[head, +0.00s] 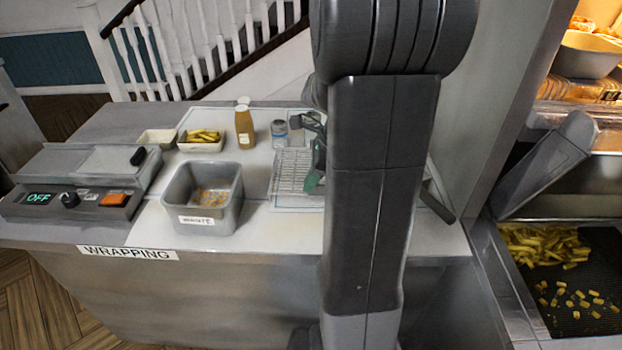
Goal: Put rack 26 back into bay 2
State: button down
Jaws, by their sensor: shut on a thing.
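A wire rack (289,172) is on the white counter mat, left of my arm's column. A green part (316,166) shows at its right side, and the rest is hidden behind my arm. I cannot read a number on it. My gripper (313,128) is partly visible at the column's left edge, beside the green part. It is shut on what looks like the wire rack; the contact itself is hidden. I cannot tell whether the rack rests on the mat or is just above it. No bay marked 2 can be made out.
On the wrapping counter stand a grey waste bin (203,196), a mustard-coloured bottle (244,127), a small jar (278,133), a tray of chips (203,141) and a unit reading OFF (85,193). A dark bar (437,204) juts out right of my arm. Loose chips (545,244) lie at far right.

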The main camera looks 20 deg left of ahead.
jog(key=c, duration=1.5)
grip_release()
jog(key=shift+f, duration=0.15)
jog(key=v, duration=1.1)
jog(key=shift+w+r, duration=0.15)
jog(key=shift+r, duration=0.2)
jog(key=shift+o, duration=0.3)
jog(key=shift+d+r, duration=0.1)
jog(key=shift+r, duration=0.05)
jog(key=w+d+f+g+y, duration=0.2)
jog(key=d+f+y, duration=0.5)
jog(key=f+y, duration=0.1)
jog(key=shift+y, duration=0.3)
jog(key=p+x, duration=0.1)
jog(key=x, duration=1)
jog(key=shift+s+a+f, duration=0.2)
jog(key=shift+f, duration=0.1)
